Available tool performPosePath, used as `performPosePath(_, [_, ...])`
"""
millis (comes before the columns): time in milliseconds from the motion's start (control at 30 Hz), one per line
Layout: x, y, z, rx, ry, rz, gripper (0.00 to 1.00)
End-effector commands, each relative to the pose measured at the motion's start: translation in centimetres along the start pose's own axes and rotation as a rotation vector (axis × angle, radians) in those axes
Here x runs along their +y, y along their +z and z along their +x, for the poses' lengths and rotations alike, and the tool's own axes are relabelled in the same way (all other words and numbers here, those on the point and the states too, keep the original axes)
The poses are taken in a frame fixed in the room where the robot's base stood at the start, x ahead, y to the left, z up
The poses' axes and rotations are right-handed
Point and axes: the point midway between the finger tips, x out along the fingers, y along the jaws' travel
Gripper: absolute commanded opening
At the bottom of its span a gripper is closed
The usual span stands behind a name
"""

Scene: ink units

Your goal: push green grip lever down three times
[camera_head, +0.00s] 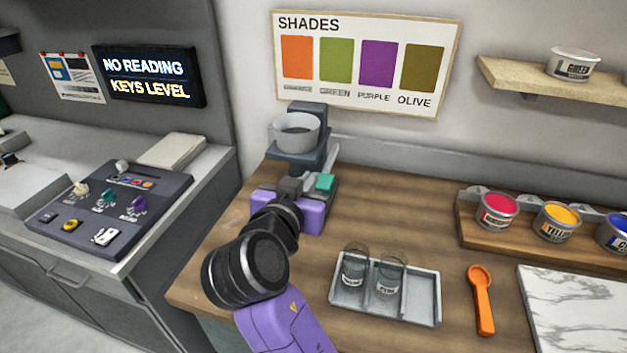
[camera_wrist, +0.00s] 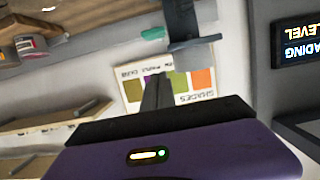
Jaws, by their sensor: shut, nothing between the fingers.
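The green grip lever (camera_head: 325,182) is a small teal grip on the right side of a dark stand machine (camera_head: 313,150) that carries a grey bowl at the back left of the wooden counter. In the wrist view, which is upside down, the teal grip (camera_wrist: 152,33) shows beyond my fingertips, beside a dark upright. My gripper (camera_head: 291,187) has a purple body and sits in front of the machine, just left of the grip. Its dark fingers (camera_wrist: 158,84) are together and empty. I cannot tell whether they touch the machine; its lower part is partly hidden.
A metal tray (camera_head: 425,300) with two glass beakers stands right of my arm. An orange spoon (camera_head: 481,300) and a marble slab (camera_head: 575,310) lie farther right. Paint pots stand on a wooden rack (camera_head: 470,235). A control panel (camera_head: 120,220) is on the left counter.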

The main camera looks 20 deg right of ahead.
Motion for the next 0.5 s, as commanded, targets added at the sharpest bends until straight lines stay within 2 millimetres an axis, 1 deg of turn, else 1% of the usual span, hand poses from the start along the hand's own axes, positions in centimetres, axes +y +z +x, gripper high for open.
performPosePath(167, [0.2,-0.3,3.0,-0.002,0.006,0.000,0.00])
performPosePath(400, [0.2,-0.3,7.8,-0.002,0.005,0.000,0.00])
performPosePath(467, [0.1,-0.3,8.9,-0.002,0.004,0.000,0.00])
performPosePath(500, [0.1,0.2,9.3,-0.005,0.003,-0.002,0.00])
